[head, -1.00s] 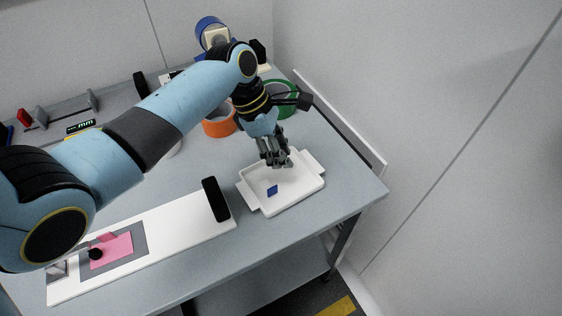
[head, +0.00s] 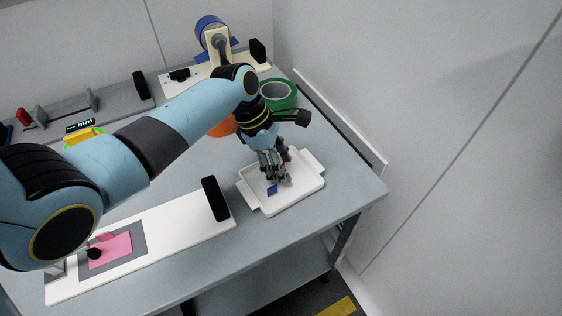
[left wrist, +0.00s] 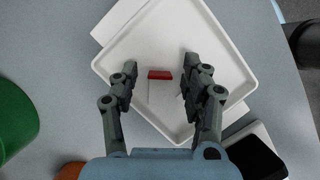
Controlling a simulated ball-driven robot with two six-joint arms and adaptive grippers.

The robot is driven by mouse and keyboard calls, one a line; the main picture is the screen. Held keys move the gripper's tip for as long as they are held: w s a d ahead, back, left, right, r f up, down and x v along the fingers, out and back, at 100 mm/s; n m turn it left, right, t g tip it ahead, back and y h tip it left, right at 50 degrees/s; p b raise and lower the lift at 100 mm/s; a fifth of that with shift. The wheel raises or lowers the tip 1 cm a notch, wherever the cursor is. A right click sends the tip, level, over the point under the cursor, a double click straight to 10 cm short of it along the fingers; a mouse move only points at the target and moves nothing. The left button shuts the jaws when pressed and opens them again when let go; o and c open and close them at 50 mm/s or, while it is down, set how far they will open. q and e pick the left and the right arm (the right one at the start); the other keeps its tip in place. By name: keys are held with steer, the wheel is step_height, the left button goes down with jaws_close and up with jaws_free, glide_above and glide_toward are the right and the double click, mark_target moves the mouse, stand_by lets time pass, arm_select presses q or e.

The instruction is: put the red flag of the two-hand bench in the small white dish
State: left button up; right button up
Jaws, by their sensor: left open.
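A small piece with a red top strip (left wrist: 160,75) and a pale lower part stands in a white two-handled tray (left wrist: 225,45). In the left wrist view it lies between the fingers of my left gripper (left wrist: 157,80), apart from both. In the head view my left gripper (head: 274,176) is open, its fingers down in the same tray (head: 307,190). A small blue face (head: 272,188) shows just in front of the fingertips; I cannot tell whether it belongs to the red-topped piece. No separate small white dish is plain. My right gripper is out of view.
A white board (head: 180,235) with a pink pad (head: 110,250) and a black block (head: 215,198) lies left of the tray. The table's right edge is close.

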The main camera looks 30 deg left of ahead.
arm_select(q)
steer(key=p+v, duration=0.1)
steer(key=v, duration=1.1)
steer(key=shift+r, duration=0.15)
